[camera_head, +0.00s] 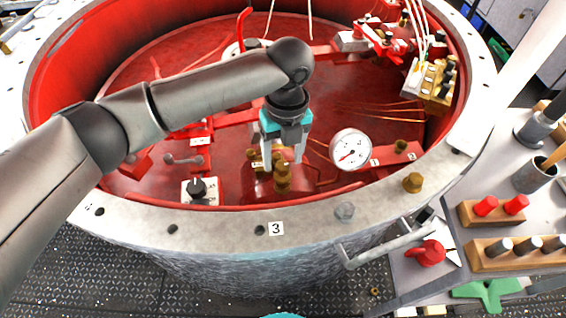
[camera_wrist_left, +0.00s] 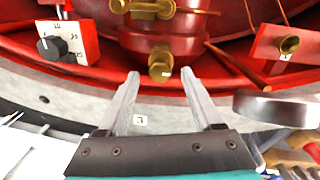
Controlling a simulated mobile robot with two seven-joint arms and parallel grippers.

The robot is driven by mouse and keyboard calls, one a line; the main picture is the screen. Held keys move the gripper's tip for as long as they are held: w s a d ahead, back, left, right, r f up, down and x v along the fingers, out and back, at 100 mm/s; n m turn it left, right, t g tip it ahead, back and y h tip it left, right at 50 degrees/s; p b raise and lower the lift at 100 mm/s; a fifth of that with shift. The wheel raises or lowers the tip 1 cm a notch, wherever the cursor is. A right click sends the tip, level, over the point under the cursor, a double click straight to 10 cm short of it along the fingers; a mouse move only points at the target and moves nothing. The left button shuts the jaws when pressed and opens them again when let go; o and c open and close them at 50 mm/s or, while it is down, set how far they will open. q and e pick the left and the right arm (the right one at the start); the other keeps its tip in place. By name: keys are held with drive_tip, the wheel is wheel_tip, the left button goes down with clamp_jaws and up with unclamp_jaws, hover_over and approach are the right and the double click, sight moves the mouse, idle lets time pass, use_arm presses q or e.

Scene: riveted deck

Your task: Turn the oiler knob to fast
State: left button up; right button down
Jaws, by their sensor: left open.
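My left gripper (camera_head: 284,153) is open and empty, pointing down over brass fittings (camera_head: 282,180) inside the red ring-walled basin. In the left wrist view its two fingers (camera_wrist_left: 160,78) are apart, with a brass fitting between and beyond them. No label reading oiler or fast is legible. A black knob (camera_head: 197,188) sits on a white scale plate left of the gripper; it also shows in the left wrist view (camera_wrist_left: 52,47), with numbers around it. I cannot tell which is the oiler knob. Neither is touched.
The basin's grey bolted rim (camera_head: 310,222) runs in front, with a number 3 tag. A pressure gauge (camera_head: 350,149) stands right of the gripper. A metal handle (camera_head: 383,246) projects from the outer wall. Wooden racks (camera_head: 520,253) with pegs stand at the right.

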use_arm(q)
drive_tip(key=shift+f, duration=0.95)
clamp_jaws()
